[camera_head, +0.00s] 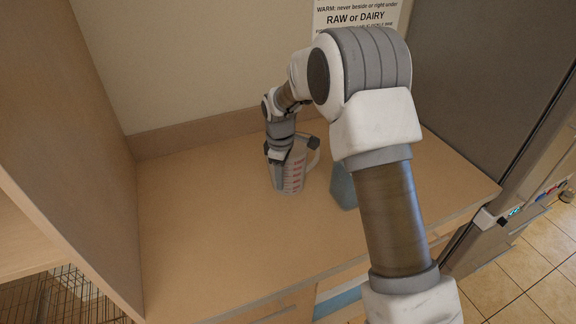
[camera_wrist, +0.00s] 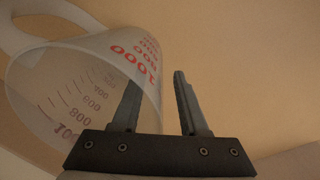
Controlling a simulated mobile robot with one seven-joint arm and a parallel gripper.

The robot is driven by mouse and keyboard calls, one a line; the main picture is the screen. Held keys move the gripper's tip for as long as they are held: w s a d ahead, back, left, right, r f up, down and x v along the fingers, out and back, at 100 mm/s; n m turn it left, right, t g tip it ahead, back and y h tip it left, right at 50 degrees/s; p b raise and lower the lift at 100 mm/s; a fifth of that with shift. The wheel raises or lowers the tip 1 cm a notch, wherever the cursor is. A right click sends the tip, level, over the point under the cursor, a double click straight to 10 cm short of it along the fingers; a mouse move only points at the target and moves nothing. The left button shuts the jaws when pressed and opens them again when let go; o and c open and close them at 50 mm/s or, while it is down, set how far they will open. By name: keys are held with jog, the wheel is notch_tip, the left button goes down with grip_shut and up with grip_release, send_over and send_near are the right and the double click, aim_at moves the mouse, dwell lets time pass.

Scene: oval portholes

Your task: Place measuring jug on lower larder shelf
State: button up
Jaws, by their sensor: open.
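The measuring jug (camera_head: 290,175) is clear with red markings and a pale handle, and stands upright on the wooden shelf surface (camera_head: 215,235). In the wrist view the jug (camera_wrist: 75,85) fills the left side, its red numbers facing the jaws. My gripper (camera_head: 279,153) is at the jug's rim in the head view. In the wrist view my gripper (camera_wrist: 158,95) is open, with one finger seen through or against the jug wall and the other outside it. The wall appears between the fingers; contact cannot be told.
A blue object (camera_head: 343,187) stands right of the jug, partly hidden by my arm. A wooden side panel (camera_head: 70,120) rises at left, and a dark grey panel (camera_head: 470,80) at right. A sign (camera_head: 352,15) hangs on the back wall. The surface left of the jug is clear.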

jog(key=shift+f, duration=0.1)
jog(key=shift+c, duration=0.2)
grip_shut()
dwell(1.2)
